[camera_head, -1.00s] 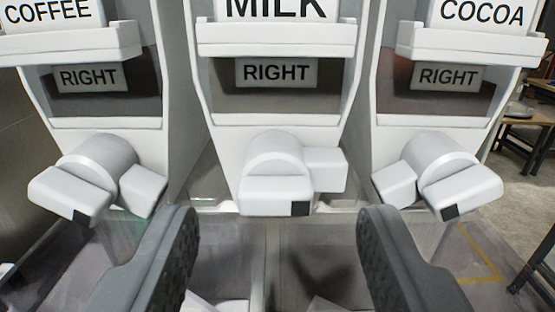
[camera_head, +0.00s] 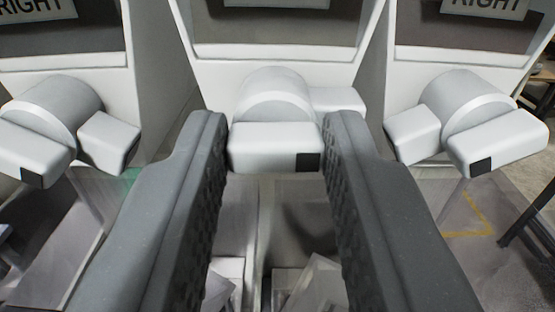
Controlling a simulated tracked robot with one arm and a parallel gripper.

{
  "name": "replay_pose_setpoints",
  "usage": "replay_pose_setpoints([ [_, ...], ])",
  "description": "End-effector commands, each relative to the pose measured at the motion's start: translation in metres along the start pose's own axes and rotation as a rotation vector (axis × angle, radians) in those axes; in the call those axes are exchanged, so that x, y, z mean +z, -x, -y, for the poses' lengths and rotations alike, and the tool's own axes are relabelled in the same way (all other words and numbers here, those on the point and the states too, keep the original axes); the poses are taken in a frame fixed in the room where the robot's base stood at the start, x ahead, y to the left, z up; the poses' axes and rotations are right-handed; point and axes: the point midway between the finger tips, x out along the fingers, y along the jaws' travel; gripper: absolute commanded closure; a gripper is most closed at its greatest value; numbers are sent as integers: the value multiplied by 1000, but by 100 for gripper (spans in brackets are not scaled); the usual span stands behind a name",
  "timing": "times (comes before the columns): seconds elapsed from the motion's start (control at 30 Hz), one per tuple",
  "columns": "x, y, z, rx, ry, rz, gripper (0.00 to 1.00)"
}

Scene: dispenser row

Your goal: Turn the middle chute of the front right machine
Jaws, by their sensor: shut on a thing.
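The middle chute (camera_head: 275,150) is a white block with a black square at its lower right corner, on a round hub. It sits low on the middle machine (camera_head: 285,52), whose label is cut off here. My gripper (camera_head: 279,128) has one dark ribbed finger on each side of the block and is shut on it. The fingers partly cover the block's side edges. A second white block shows behind the right finger, at the hub's right.
The left chute (camera_head: 40,140) and right chute (camera_head: 497,142) sit tilted on the neighbouring machines, just outside my fingers. Clear panels and pale bins lie below. A dark table leg (camera_head: 530,205) stands at far right.

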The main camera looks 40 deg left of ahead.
Motion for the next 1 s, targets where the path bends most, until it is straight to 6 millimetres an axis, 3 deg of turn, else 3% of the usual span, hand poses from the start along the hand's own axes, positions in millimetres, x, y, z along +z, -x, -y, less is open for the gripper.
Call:
replay_pose_setpoints([
  [0.37, 0, -2, 2, -3, -51, 2, 96],
  [1.0, -2, -1, 0, 0, -442, -2, 96],
])
